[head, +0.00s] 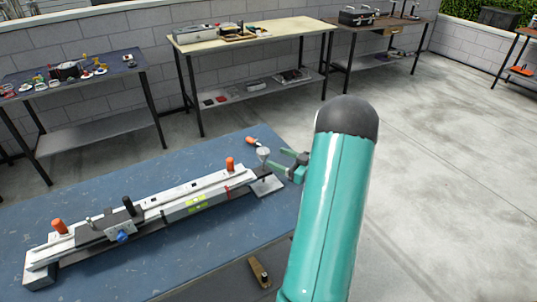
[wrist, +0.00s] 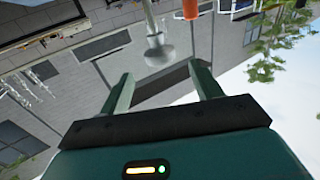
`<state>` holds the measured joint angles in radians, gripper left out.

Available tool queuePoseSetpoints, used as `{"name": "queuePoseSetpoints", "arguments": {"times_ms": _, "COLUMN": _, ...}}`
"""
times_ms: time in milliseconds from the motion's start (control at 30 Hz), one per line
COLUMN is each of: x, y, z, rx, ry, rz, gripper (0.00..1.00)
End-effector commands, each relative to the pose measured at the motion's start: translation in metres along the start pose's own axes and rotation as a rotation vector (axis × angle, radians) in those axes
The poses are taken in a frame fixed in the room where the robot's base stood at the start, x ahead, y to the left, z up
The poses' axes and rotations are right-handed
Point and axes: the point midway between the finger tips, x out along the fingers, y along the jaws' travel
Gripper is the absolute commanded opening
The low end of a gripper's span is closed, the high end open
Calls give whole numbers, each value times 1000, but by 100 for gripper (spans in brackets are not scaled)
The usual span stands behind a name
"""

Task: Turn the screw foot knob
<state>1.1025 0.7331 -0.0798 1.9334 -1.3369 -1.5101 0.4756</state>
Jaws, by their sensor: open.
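The screw foot knob (head: 263,152) appears as a small pale grey disc on a stem at the right end of the long rail device (head: 150,215). In the wrist view the knob (wrist: 157,52) is a grey flared disc under a thin stem, just beyond my fingertips and roughly between their lines. My gripper (head: 276,158) reaches in from the right beside that end. In the wrist view my gripper (wrist: 161,72) has its two green fingers apart, with nothing held between them. Contact with the knob is not visible.
The device lies on a blue-topped table (head: 90,200). It carries upright orange knobs (head: 230,164) and a blue knob (head: 122,236). An orange-handled tool (head: 253,142) lies behind its right end. Other workbenches (head: 250,33) stand by the wall. Open floor is at right.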

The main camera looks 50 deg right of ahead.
Motion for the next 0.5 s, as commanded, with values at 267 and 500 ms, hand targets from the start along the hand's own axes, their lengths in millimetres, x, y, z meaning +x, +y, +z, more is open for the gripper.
{"name": "queuePoseSetpoints", "arguments": {"times_ms": 267, "x": -53, "y": 0, "z": 0, "rx": 0, "ry": 0, "rz": 1, "gripper": 64}}
{"name": "queuePoseSetpoints", "arguments": {"times_ms": 500, "x": -66, "y": 0, "z": 0, "rx": 0, "ry": 0, "rz": 0, "gripper": 64}}
